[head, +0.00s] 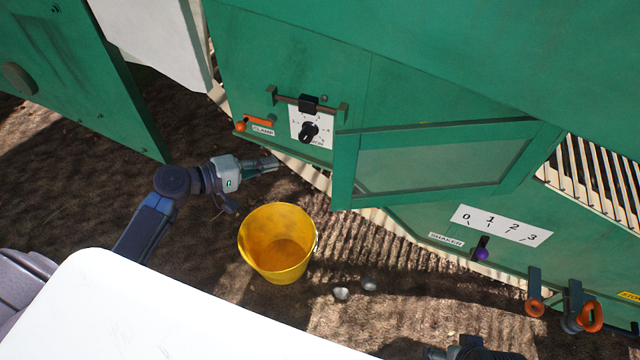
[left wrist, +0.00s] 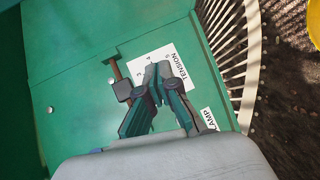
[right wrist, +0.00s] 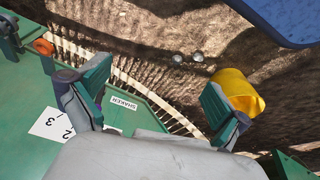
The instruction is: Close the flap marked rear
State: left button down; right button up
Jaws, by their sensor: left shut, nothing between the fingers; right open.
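No label reading "rear" is legible in any view. A green-framed panel with a dull pane (head: 430,165) juts out from the green machine in the head view and looks like a flap standing open; I cannot confirm that it is the rear one. My left gripper (head: 274,163) is left of this panel, below the clamp and tension controls. In the left wrist view my left gripper (left wrist: 155,77) is shut and empty in front of the tension plate (left wrist: 165,70). My right gripper (right wrist: 155,90) is open and empty, over the machine's shaker side; only a little of it shows in the head view.
A yellow bucket (head: 278,243) stands on the soil below the panel. Two small pale onion-like objects (head: 355,289) lie near it. A shaker lever with a purple knob (head: 481,254) and orange handles (head: 590,317) are at right. A white surface (head: 170,315) fills the lower left.

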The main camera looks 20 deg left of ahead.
pick_arm(q)
jog(key=s+d+r+m+h+b, duration=0.25)
jog(key=d+r+h, duration=0.25)
jog(key=r, duration=0.4)
jog(key=x, duration=1)
jog(key=s, duration=0.3)
jog(key=shift+s+d+f+g, duration=0.1)
jog(key=shift+s+d+g, duration=0.2)
jog(key=shift+s, duration=0.1)
pick_arm(e)
jog(key=v, duration=0.4)
jog(key=shift+s+d+r, duration=0.1)
jog(key=shift+s+d, duration=0.15)
pick_arm(q)
jog(key=shift+n, duration=0.25)
